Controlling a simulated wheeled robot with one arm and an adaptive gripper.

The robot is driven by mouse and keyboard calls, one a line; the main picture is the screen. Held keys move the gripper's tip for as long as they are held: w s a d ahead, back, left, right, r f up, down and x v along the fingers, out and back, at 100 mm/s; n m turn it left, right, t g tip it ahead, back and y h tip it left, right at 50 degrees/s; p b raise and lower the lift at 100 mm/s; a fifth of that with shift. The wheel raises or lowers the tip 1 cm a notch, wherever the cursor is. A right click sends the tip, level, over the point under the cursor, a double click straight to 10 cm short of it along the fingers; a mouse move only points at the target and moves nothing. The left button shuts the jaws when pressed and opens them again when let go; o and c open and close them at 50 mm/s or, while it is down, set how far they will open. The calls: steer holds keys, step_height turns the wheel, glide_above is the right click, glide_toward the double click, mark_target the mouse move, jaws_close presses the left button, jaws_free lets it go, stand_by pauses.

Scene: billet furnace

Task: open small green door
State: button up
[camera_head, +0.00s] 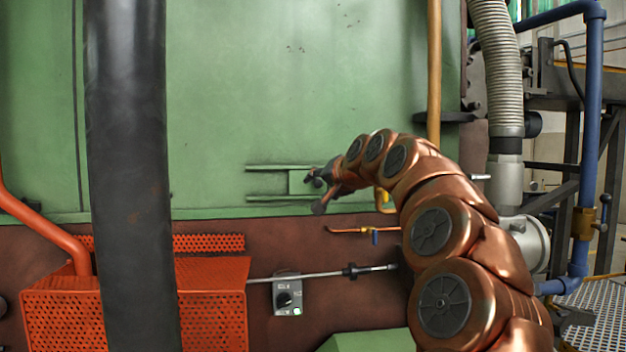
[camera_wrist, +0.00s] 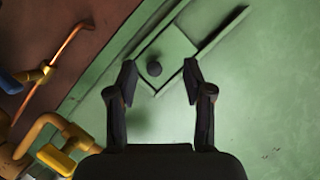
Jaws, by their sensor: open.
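The small green door (camera_head: 299,182) is a flat square plate between two horizontal green rails low on the large green furnace wall. In the wrist view the door (camera_wrist: 172,48) shows tilted, with a dark round knob (camera_wrist: 154,69) near its lower corner. My gripper (camera_head: 318,190) is at the door's right side in the head view and covers part of it. In the wrist view my gripper (camera_wrist: 158,80) is open, with one finger on each side of the knob. I cannot tell whether either finger touches it. The door sits between the rails.
A yellow valve and pipe (camera_wrist: 50,145) lie close to the gripper's left in the wrist view. A copper pipe (camera_head: 350,230) runs below the door. A thick dark vertical pipe (camera_head: 128,200), an orange perforated guard (camera_head: 212,310) and a switch box (camera_head: 288,295) stand left and below.

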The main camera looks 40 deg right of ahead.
mark_target(320, 182)
steer(key=shift+m+h, duration=0.5)
steer(key=shift+h, duration=0.1)
steer(key=w+d+p, duration=0.3)
steer(key=w+d, duration=0.3)
steer(key=shift+w+f, duration=0.1)
steer(key=shift+w, duration=0.05)
steer(key=shift+c, duration=0.4)
jaws_close()
